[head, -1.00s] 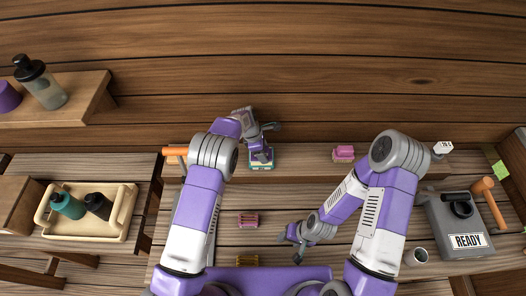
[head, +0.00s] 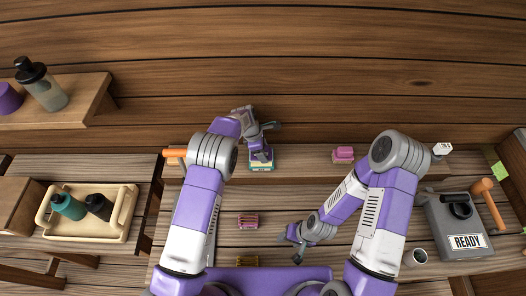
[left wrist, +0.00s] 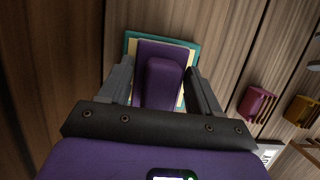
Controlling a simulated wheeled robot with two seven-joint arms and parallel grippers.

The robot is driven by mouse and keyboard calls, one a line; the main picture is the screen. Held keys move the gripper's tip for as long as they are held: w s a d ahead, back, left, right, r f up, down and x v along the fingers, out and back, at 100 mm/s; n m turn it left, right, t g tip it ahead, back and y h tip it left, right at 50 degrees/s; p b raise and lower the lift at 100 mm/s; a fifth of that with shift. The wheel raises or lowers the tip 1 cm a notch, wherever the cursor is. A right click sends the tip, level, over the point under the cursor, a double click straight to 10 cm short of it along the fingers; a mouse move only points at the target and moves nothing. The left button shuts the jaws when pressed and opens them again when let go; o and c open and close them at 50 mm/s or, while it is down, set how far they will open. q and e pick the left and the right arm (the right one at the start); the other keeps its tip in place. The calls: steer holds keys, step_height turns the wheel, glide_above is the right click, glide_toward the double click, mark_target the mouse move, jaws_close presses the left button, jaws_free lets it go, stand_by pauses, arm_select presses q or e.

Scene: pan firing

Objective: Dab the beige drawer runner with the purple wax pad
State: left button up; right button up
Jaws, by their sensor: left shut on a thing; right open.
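The purple wax pad (left wrist: 164,84), a plate with a raised grip, is between the fingers of my left gripper (left wrist: 160,76). In the head view my left gripper (head: 261,143) is shut on it at the back ledge. Under the pad is a teal-rimmed, cream tray (left wrist: 190,38); whether pad and tray touch I cannot tell. A tan-yellow slotted piece (head: 247,261) near the front of the bench may be the beige runner; its colour is unclear. A magenta slotted piece (head: 247,222) lies behind it. My right gripper (head: 297,255) is open and empty over the bench.
A pink block (head: 343,154) sits on the back ledge (head: 400,167). A grey box marked READY (head: 466,241) and a cup (head: 417,256) are at right. A beige tray with bottles (head: 118,213) is at left, and an orange-handled tool (head: 175,153) is by the ledge's left end.

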arm_select(q)
steer(key=shift+r+p, duration=1.5)
steer(key=shift+r, duration=1.4)
arm_select(e)
steer(key=shift+r, duration=1.7)
steer(key=shift+f, duration=0.1)
